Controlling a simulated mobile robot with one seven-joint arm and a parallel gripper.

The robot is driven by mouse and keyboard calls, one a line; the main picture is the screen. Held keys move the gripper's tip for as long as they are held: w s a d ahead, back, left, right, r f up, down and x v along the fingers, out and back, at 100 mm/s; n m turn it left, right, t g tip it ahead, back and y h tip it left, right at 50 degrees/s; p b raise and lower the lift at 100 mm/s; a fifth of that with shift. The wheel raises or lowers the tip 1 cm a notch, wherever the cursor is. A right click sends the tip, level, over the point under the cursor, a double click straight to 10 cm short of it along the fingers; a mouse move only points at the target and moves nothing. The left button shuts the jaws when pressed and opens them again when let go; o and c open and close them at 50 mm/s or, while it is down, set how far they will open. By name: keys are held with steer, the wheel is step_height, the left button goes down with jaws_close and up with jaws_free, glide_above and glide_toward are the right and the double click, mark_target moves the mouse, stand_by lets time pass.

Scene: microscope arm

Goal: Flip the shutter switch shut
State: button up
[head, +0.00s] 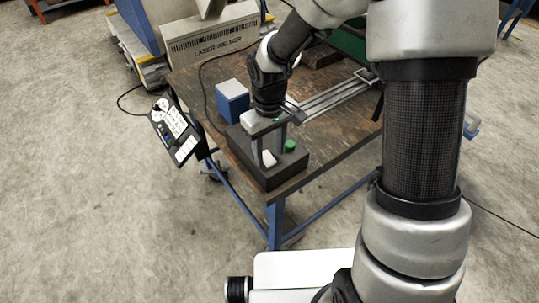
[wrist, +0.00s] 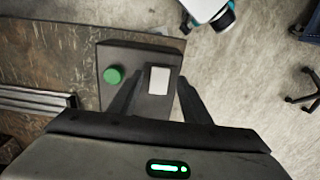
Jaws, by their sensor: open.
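A dark box (head: 288,176) sits on the near corner of the wooden table; it also shows in the wrist view (wrist: 151,54). On its top is a pale, block-shaped piece (head: 269,159), apparently the shutter switch, which the wrist view shows as a light rectangle (wrist: 159,84). I cannot tell which way it is tipped. A round green button (head: 290,146) is beside it, to its left in the wrist view (wrist: 113,76). My gripper (head: 268,150) is open and points down over the box. In the wrist view its fingers (wrist: 159,74) are either side of the pale piece; contact is unclear.
The table (head: 340,147) carries a blue box (head: 232,100) behind the dark box and metal rails (head: 335,97) to the right. A tilted control panel (head: 174,130) stands at the table's left side. A "LASER WELDER" machine (head: 212,45) is behind. Open floor lies left.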

steer(key=shift+f, duration=0.85)
steer(key=c, duration=1)
steer(key=shift+w+a+r+g+h+p, duration=0.25)
steer(key=shift+g+h+p, duration=0.15)
steer(key=shift+g+p, duration=0.35)
steer(key=shift+c, duration=0.2)
steer(key=shift+w+a+f+g+h+p, duration=0.1)
steer(key=shift+w+g+h+p, duration=0.05)
steer(key=shift+g+h+p, duration=0.4)
steer(key=shift+w+f+g+h+p, duration=0.15)
steer(key=shift+g+h+p, duration=0.2)
steer(key=shift+g+p, duration=0.3)
steer(key=shift+r, duration=0.1)
steer(key=o, duration=1)
steer(key=shift+o, duration=0.2)
steer(key=shift+r, duration=0.1)
